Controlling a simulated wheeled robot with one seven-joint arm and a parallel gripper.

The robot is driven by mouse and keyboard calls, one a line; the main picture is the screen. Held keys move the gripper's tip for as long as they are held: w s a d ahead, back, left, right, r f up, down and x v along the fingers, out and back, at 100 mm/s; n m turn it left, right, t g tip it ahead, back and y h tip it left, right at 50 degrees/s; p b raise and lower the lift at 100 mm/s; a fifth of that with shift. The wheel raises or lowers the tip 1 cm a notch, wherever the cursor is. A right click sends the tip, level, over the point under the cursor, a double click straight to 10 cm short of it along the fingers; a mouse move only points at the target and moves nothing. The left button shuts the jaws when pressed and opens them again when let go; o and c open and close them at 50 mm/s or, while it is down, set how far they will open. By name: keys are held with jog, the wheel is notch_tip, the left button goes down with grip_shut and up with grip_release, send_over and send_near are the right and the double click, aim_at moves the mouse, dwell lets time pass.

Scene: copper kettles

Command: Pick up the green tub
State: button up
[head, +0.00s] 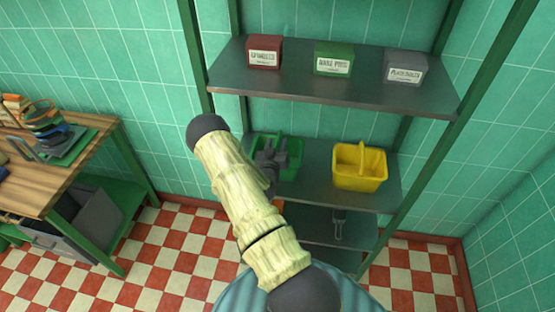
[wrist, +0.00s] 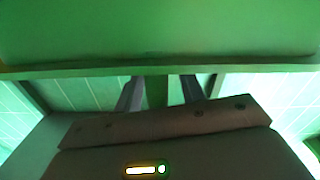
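The green tub (head: 289,158) stands on the middle shelf, left of a yellow tub, in the head view. My gripper (head: 270,156) is at its left front part and hides some of it. In the wrist view a large green surface with a straight rim (wrist: 160,40), apparently the tub very close, fills the top. Below it my gripper's two grey fingers (wrist: 160,88) stand apart, with a green upright strip between them and gaps beside it. I cannot tell whether this strip is tub or shelf post. The fingertips are hidden behind the rim; contact cannot be seen.
The yellow tub (head: 359,169) is on the same shelf. The upper shelf (head: 330,92) holds a red box (head: 264,52), a green box (head: 333,60) and a grey box (head: 405,67). Green posts (head: 438,150) frame the shelves. A wooden workbench (head: 60,170) is at left.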

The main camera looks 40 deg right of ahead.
grip_shut()
